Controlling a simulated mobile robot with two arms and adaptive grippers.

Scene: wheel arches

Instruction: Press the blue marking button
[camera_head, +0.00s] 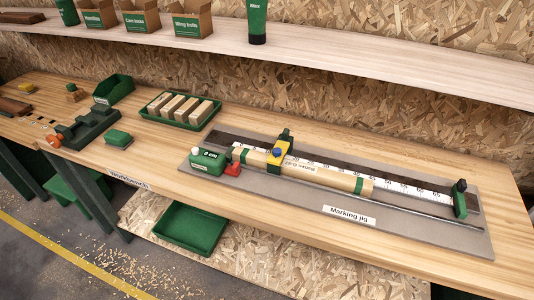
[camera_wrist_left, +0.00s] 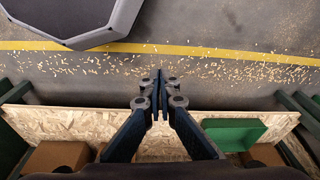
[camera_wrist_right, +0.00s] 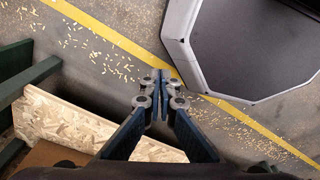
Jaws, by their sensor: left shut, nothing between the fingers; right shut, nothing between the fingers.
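The marking jig (camera_head: 450,228) lies on the right part of the workbench, with a labelled grey base plate. A wooden batten (camera_head: 322,173) with green bands lies along its white scale. The small blue button (camera_head: 276,152) shows on the carriage. My left gripper (camera_wrist_left: 160,78) is shut and empty, seen over the floor and bench edge. My right gripper (camera_wrist_right: 160,78) is also shut and empty over the floor. Neither gripper shows in the head view, and both are away from the button.
A green box reading 0 cm (camera_head: 208,159) and a red piece (camera_head: 232,169) are at the jig's left end. A green tray of wooden blocks (camera_head: 211,121) stands behind left. A shelf (camera_head: 340,49) runs above the bench's back. An empty green tray (camera_head: 190,226) sits below.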

